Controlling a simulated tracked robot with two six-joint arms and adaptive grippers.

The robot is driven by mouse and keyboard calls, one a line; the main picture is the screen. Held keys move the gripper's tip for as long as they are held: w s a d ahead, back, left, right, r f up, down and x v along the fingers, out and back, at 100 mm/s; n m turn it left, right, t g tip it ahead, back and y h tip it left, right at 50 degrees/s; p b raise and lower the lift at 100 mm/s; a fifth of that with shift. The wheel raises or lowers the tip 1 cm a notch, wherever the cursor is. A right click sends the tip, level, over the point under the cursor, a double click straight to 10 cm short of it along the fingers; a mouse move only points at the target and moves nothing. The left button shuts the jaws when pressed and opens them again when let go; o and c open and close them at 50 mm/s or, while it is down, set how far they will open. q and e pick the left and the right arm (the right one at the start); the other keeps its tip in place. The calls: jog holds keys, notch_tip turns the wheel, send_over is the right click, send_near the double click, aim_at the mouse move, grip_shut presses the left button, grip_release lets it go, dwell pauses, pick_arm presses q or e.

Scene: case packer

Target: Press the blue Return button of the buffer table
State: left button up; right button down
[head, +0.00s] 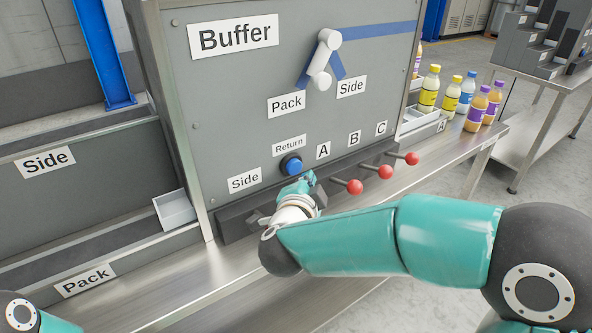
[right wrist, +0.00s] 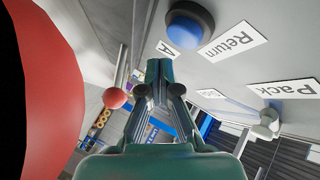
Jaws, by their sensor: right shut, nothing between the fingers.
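The blue Return button (head: 291,164) sits in a dark round collar on the grey Buffer panel, under the "Return" label (head: 289,145). In the right wrist view the button (right wrist: 186,30) is close to the fingertips, up and to the right of them. My right gripper (head: 309,180) is shut and empty, just below and to the right of the button in the head view. I cannot tell whether it touches the button; a small gap appears in the right wrist view (right wrist: 159,70). My left gripper is out of view; only part of my left arm shows at the bottom left.
Red-knobbed levers A (head: 354,187), B (head: 385,171) and C (head: 411,158) stick out right of the button, near my right wrist. One red knob (right wrist: 42,80) looms large in the right wrist view. Several bottles (head: 451,98) stand right of the panel.

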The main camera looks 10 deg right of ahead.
jog(key=shift+s+d+b, duration=0.15)
jog(key=shift+s+d, duration=0.15)
jog(key=shift+s, duration=0.5)
jog(key=shift+s+d+b, duration=0.1)
jog(key=shift+s+d, duration=0.2)
jog(key=shift+s, duration=0.55)
jog(key=shift+s+d+b, duration=0.15)
jog(key=shift+s+d, duration=0.15)
jog(key=shift+s, duration=0.5)
